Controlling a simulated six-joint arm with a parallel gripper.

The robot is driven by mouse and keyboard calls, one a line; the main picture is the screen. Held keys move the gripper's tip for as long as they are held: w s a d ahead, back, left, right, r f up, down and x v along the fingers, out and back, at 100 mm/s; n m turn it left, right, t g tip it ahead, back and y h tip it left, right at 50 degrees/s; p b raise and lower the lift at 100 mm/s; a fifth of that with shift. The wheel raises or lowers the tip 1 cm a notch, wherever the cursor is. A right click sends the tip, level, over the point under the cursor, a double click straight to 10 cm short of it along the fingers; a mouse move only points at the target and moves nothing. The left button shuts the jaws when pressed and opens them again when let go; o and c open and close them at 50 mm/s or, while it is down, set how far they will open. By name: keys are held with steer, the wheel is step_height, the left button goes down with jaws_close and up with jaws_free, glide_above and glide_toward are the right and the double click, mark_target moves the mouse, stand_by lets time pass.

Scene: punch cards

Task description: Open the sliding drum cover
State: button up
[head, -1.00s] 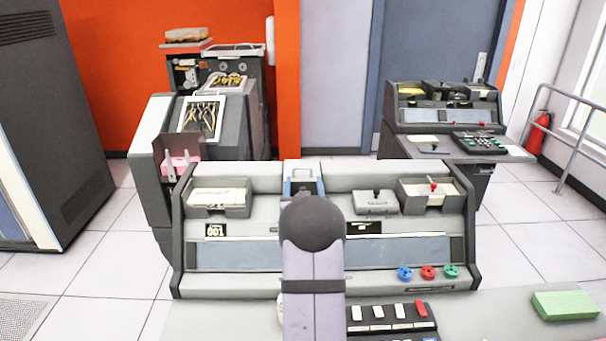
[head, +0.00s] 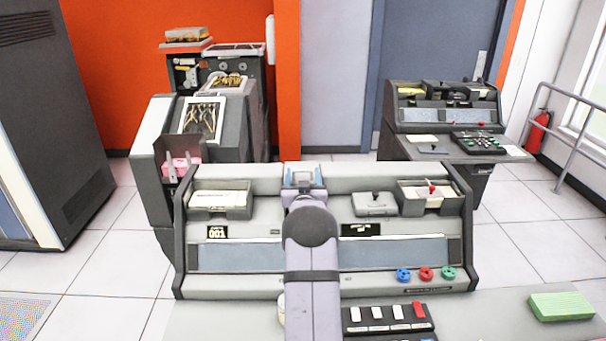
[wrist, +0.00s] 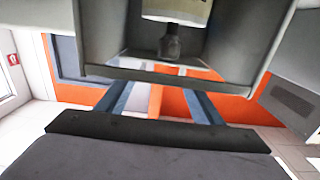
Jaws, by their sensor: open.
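The light grey keypunch (head: 225,180) stands in front of me, with the drum housing at the top middle of its back. In the head view my arm hides most of that middle part, and I cannot make out the cover's edges. In the wrist view a grey frame (wrist: 165,80), which looks like the drum cover, surrounds a dark post and a cream drum (wrist: 175,10). My gripper (wrist: 157,100) is open, its two blue-grey fingers apart and reaching to the lower bar of this frame. Whether they touch it is unclear. The gripper also shows in the head view (head: 304,180).
A card hopper (head: 220,199) is left of the housing. A small grey box (head: 375,204) and a card stacker (head: 427,196) are on the right. The switch panel (head: 388,320), coloured knobs (head: 426,274) and a green card block (head: 562,306) are nearer me.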

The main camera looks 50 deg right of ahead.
mark_target(303, 176)
steer(key=shift+c, duration=0.4)
steer(key=c, duration=1.1)
steer(key=b+x, duration=0.2)
steer(key=shift+w+d+f, duration=0.25)
steer(key=shift+d, duration=0.05)
steer(key=shift+c, duration=0.2)
steer(key=shift+w+d+r+b, duration=0.2)
steer(key=shift+w+d+b, duration=0.35)
steer(key=shift+b, duration=0.1)
steer(key=o, duration=1.2)
